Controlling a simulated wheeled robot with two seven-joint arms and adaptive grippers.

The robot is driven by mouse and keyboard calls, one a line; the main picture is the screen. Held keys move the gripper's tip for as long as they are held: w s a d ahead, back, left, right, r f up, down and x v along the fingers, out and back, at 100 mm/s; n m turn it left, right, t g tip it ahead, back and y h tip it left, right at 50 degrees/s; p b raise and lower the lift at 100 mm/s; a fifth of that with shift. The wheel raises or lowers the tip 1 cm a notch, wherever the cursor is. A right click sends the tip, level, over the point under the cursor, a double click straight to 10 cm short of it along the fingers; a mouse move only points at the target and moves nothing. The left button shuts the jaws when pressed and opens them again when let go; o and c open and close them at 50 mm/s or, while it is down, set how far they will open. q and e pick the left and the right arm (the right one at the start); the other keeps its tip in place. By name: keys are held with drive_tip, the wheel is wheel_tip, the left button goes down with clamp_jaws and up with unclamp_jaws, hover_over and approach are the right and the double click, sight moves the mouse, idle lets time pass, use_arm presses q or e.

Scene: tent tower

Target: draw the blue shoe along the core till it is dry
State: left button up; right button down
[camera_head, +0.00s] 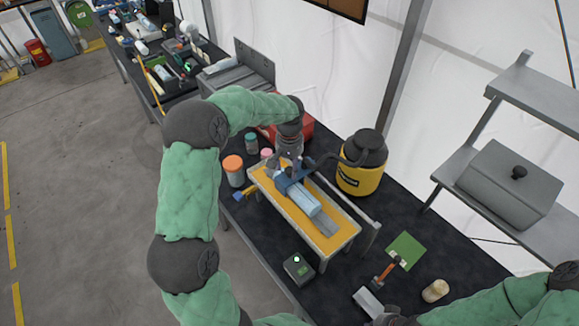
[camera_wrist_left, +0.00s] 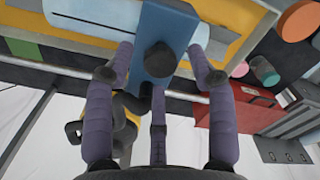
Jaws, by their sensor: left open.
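The blue shoe (camera_head: 283,184) sits over the far end of the core (camera_head: 305,206), a long pale blue to grey piece lying on a yellow-topped bench (camera_head: 341,237). A dark hose runs from the shoe's area to the yellow vacuum (camera_head: 360,176). My left gripper (camera_head: 289,167) is above the shoe. In the left wrist view the blue shoe (camera_wrist_left: 160,62) carries a dark knob, and my open fingers (camera_wrist_left: 160,70) stand spread around it. I cannot tell whether they touch it. My right gripper (camera_head: 388,317) only shows in part at the bottom edge.
Orange-lidded (camera_head: 233,166) and smaller jars stand left of the bench. A rail (camera_head: 350,207) runs along its right side. A dark box with a green light (camera_head: 298,267), a green card (camera_head: 406,250), an orange-handled tool (camera_head: 386,271) and a tan cylinder (camera_head: 435,291) lie nearer.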

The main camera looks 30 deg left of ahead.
use_arm(q)
drive_tip(key=shift+f, duration=0.45)
clamp_jaws()
drive_tip(key=w+a, duration=0.2)
drive_tip(key=a, duration=0.3)
drive_tip(key=shift+a, duration=0.4)
unclamp_jaws()
